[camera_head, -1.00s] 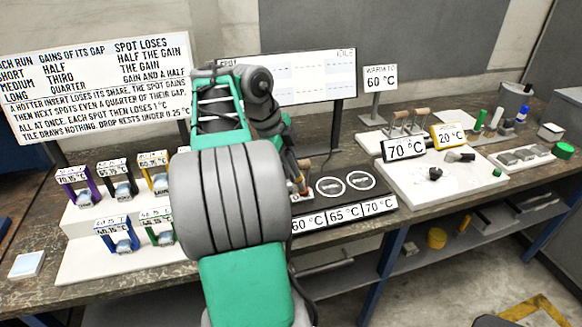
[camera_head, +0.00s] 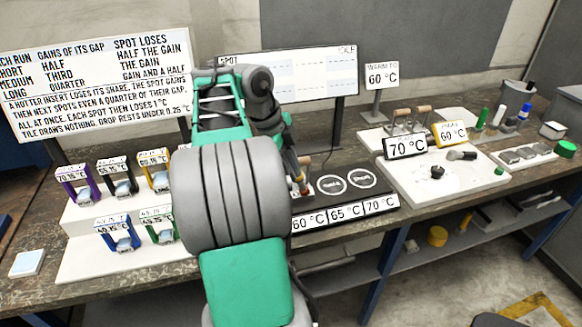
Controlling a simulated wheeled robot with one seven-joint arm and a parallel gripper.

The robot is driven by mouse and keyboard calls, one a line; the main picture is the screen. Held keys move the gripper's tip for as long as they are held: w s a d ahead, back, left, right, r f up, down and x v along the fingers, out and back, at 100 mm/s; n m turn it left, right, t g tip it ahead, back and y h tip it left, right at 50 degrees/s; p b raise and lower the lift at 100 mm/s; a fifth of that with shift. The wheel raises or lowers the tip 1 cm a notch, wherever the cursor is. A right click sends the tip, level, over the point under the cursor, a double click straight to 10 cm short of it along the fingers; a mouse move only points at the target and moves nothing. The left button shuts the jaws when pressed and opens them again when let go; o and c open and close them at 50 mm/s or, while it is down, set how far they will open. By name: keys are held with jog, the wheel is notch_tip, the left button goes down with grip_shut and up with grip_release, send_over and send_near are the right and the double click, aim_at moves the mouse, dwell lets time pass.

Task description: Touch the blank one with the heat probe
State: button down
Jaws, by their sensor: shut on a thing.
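My gripper (camera_head: 294,178) is mostly hidden behind my own arm. It is shut on a wooden-handled tool (camera_head: 304,161), apparently the heat probe, with a reddish lower part. The tool stands over the left end of the dark heater block (camera_head: 384,186), above its 60 °C label; whether it touches cannot be told. Two ringed spots show beside it, above the 65 and 70 °C labels. Framed pieces stand on a stepped white rack (camera_head: 85,262): purple (camera_head: 66,174), black (camera_head: 104,164), yellow (camera_head: 145,157), blue (camera_head: 100,222) and green (camera_head: 143,218). Which one is blank cannot be told.
A sign (camera_head: 381,76) reads WARM TO 60 °C. A white board (camera_head: 390,170) carries a 70 °C display (camera_head: 406,146), a yellow-framed 60 °C display (camera_head: 451,133) and wooden handles (camera_head: 424,110). A pale tile (camera_head: 27,263) lies at the left. A rules board (camera_head: 60,80) stands behind the rack.

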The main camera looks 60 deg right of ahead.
jog(key=shift+r+p, duration=2.95)
jog(key=shift+r, duration=0.55)
jog(key=shift+f, duration=0.1)
